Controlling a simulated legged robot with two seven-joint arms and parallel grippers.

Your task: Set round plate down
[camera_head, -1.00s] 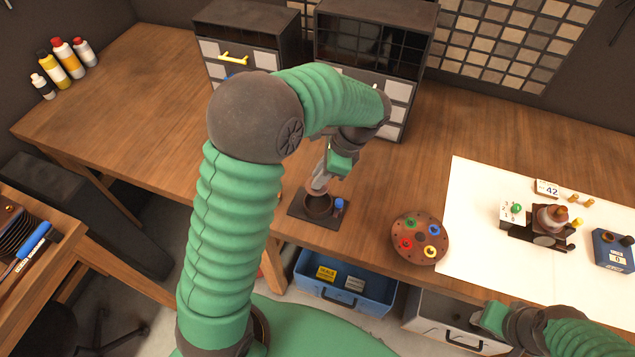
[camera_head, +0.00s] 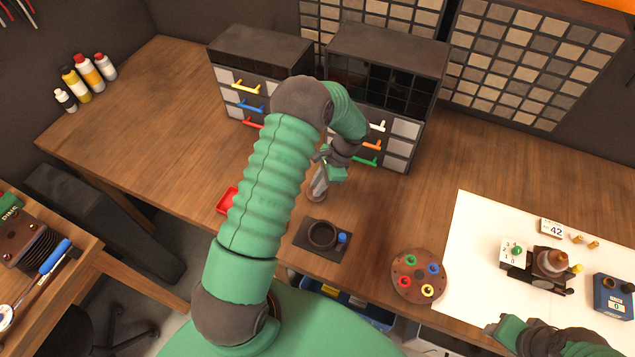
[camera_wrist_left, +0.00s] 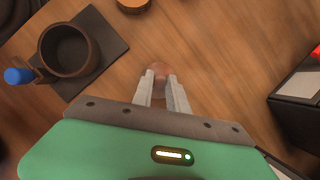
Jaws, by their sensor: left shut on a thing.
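My left gripper (camera_head: 318,190) is shut on a small round brown plate (camera_head: 316,197), just behind the ring-shaped holder. In the left wrist view the plate (camera_wrist_left: 162,70) shows between the two pale fingertips (camera_wrist_left: 160,78), close over the bare wood. I cannot tell whether it touches the table. The dark ring-shaped holder (camera_head: 322,235) stands on a black base, with a blue knob beside it; it also shows in the left wrist view (camera_wrist_left: 68,50), apart from the plate. My right gripper (camera_head: 497,326) is at the lower right, its jaws unclear.
Drawer cabinets (camera_head: 265,50) with coloured handles stand behind. A red tray (camera_head: 228,200) lies left of the holder. A round brown disc with coloured knobs (camera_head: 418,275) and a white mat (camera_head: 480,225) with small devices lie to the right.

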